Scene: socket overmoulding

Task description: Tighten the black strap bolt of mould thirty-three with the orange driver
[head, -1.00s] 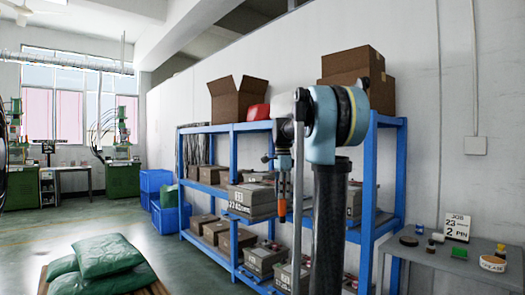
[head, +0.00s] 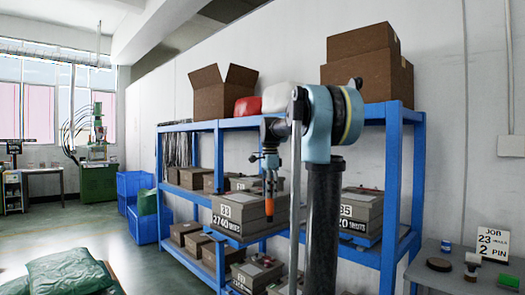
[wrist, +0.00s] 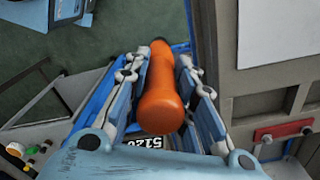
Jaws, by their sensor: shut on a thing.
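Mould thirty-three (head: 236,212) is a grey box labelled 33 and 2740 on the middle level of the blue shelf. My gripper (head: 270,172) is in front of its upper right part in the head view. It is shut on the orange driver (head: 269,187), which hangs roughly upright. In the wrist view the driver (wrist: 160,98) is an orange handle between the two fingers of my gripper (wrist: 160,85). A grey box side with a red strap piece (wrist: 283,131) stands close at the right there; I cannot tell which mould it is. The black strap bolt cannot be made out.
Other grey moulds stand on the blue shelf (head: 392,205), one labelled 35 (head: 360,212) to the right. A grey table (head: 450,280) with a job sign (head: 491,243) is at the lower right. Green sacks (head: 66,275) lie lower left.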

